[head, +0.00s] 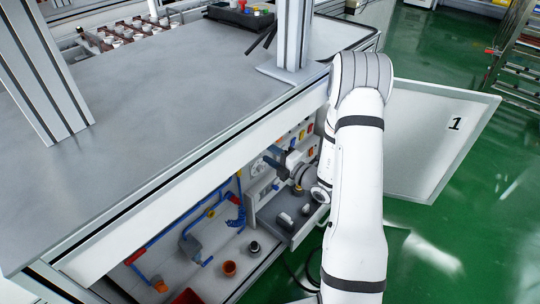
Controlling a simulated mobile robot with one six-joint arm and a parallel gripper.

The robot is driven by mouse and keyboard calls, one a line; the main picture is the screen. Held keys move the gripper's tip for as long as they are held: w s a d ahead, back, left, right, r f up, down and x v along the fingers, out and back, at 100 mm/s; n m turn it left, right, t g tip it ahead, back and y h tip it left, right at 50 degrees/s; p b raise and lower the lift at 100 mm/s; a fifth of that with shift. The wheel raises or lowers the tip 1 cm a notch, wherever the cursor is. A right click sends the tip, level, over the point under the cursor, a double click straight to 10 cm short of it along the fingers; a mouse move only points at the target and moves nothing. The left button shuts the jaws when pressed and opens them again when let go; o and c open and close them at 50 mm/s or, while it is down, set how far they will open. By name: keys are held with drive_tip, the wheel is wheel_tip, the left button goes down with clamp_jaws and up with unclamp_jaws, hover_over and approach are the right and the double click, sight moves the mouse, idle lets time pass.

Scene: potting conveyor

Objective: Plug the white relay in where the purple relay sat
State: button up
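My gripper (275,158) is inside the open cabinet under the worktop, close to the upright panel (257,186) at the back. It is small and partly covered by my wrist, so I cannot tell whether its fingers are open or shut. A small white block (293,158) shows right beside it; I cannot tell whether this is the white relay or whether it is held. A row of small red, orange and yellow relays (301,134) is on the panel behind. I cannot make out the purple relay or an empty socket.
A pulled-out grey drawer (301,236) below my wrist holds dark and pale pieces. A door marked 1 (440,140) stands open at right. The grey worktop (170,120) overhangs the cabinet.

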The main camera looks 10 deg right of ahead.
drive_tip(key=shift+s+d, duration=0.35)
drive_tip(key=shift+s, duration=0.05)
drive_tip(key=p+v, duration=0.2)
drive_tip(key=v, duration=0.4)
drive_tip(key=shift+s+d, duration=0.2)
drive_tip(key=shift+s, duration=0.1)
drive_tip(key=s+a+r+n+g+p, duration=0.55)
drive_tip(key=s+r+n+g, duration=0.35)
drive_tip(key=n, duration=0.6)
drive_tip(key=s+a+r+n+g+p, duration=0.4)
drive_tip(key=s+r+n+g+p, duration=0.25)
drive_tip(key=r+n, duration=0.6)
drive_tip(key=s+d+r+n+t+h+p, duration=0.1)
drive_tip(key=r+n+h+p, duration=0.4)
drive_tip(key=r, duration=0.7)
drive_tip(key=s+d+r+n+t+h+p, duration=0.2)
drive_tip(key=s+r+n+h+p, duration=0.3)
drive_tip(key=r+n+p, duration=0.5)
wheel_tip(320, 180, up, 2)
drive_tip(key=d+n, duration=0.1)
drive_tip(key=n, duration=0.3)
drive_tip(key=shift+s+h, duration=0.2)
drive_tip(key=shift+h, duration=0.1)
